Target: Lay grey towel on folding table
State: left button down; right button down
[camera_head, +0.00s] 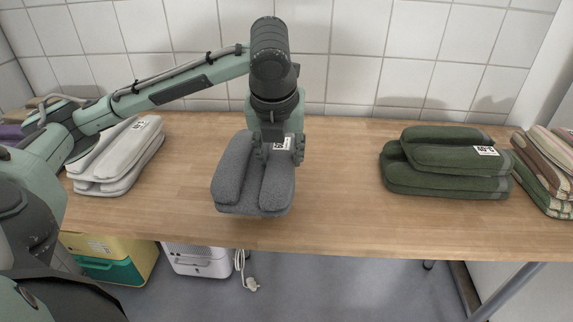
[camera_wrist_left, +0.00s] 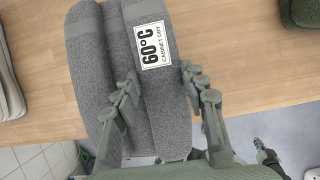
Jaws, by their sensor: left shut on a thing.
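The grey towel (camera_head: 236,178) is a folded, thick bundle at the front middle of the folding table (camera_head: 330,215). My left gripper (camera_head: 281,152) comes down from above and is shut on the towel's right part. In the left wrist view, the fingers (camera_wrist_left: 160,88) straddle a fold of the grey towel (camera_wrist_left: 92,70), beside its white "60°C cabinet dry" label. The towel lies over the table top in the head view; I cannot tell whether its underside touches the wood. My right gripper is not in view.
A white towel stack (camera_head: 118,160) lies to the left, a green stack (camera_head: 440,165) to the right, and striped towels (camera_head: 545,175) at the far right. Bare wood lies between the grey and green towels. A tiled wall (camera_head: 420,45) stands behind. Boxes (camera_head: 110,262) sit below.

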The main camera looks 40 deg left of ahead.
aim_at(291, 146)
pick_arm(q)
jog(key=w+f, duration=0.1)
jog(key=w, duration=0.2)
jog(key=w+f, duration=0.1)
jog(key=shift+w+a+f, duration=0.2)
jog(key=shift+a+f, duration=0.15)
jog(key=shift+a, duration=0.05)
jog(key=shift+w+f, duration=0.15)
jog(key=shift+w, duration=0.05)
jog(key=shift+f, duration=0.2)
notch_tip(291, 146, down, 3)
jog(key=shift+f, duration=0.15)
jog(key=shift+w+a+f, duration=0.1)
jog(key=shift+f, duration=0.05)
jog(key=c, duration=1.3)
grip_release()
jog(key=o, duration=0.4)
jog(key=shift+o, duration=0.2)
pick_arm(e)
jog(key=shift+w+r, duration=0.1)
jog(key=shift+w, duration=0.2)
